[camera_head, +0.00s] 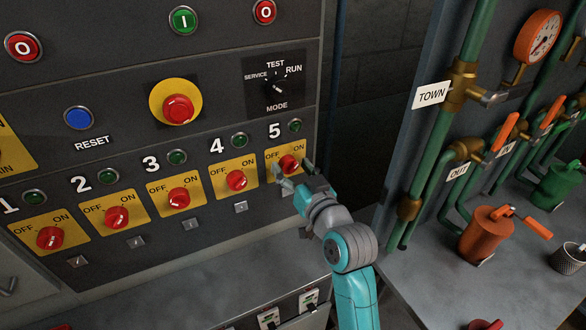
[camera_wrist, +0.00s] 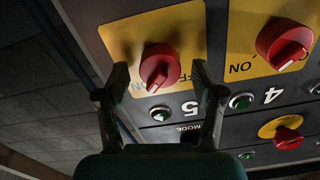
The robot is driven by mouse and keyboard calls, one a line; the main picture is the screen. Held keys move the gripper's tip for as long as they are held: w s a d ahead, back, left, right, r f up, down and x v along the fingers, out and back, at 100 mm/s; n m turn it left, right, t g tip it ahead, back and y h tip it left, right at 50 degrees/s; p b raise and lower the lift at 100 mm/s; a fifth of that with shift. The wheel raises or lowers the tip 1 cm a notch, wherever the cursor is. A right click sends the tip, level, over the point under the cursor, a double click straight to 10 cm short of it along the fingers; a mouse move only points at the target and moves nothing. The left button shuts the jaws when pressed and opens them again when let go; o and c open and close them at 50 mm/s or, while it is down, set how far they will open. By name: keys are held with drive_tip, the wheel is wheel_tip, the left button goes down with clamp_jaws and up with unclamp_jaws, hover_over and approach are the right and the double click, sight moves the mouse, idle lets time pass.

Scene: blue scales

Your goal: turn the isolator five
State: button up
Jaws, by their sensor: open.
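The isolator five is a red rotary knob (camera_head: 289,163) on a yellow OFF/ON plate (camera_head: 272,163) under the number 5, at the right end of the row. In the wrist view its knob (camera_wrist: 160,67) shows upside down, with a white pointer line on its grip. My gripper (camera_head: 293,172) is in front of this knob. In the wrist view my gripper (camera_wrist: 161,72) is open, with one finger on each side of the knob. I cannot tell whether either finger touches it.
Isolator four (camera_head: 236,180) is close by on the left, with more red knobs beyond. A mode selector (camera_head: 278,86) and a red push button (camera_head: 177,109) are above. Green pipes (camera_head: 432,150) and an orange pump (camera_head: 487,234) stand on the right. A grey ledge (camera_head: 210,280) runs below.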

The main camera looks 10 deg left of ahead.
drive_tip(key=c, duration=1.1)
drive_tip(key=shift+c, duration=0.2)
drive_tip(key=n, duration=0.9)
drive_tip(key=shift+s+a, duration=0.1)
drive_tip(key=n, duration=0.4)
drive_tip(key=shift+n, duration=0.3)
drive_tip(key=shift+a+f+n, duration=0.1)
drive_tip(key=shift+f+n, duration=0.05)
drive_tip(key=shift+n, duration=1.95)
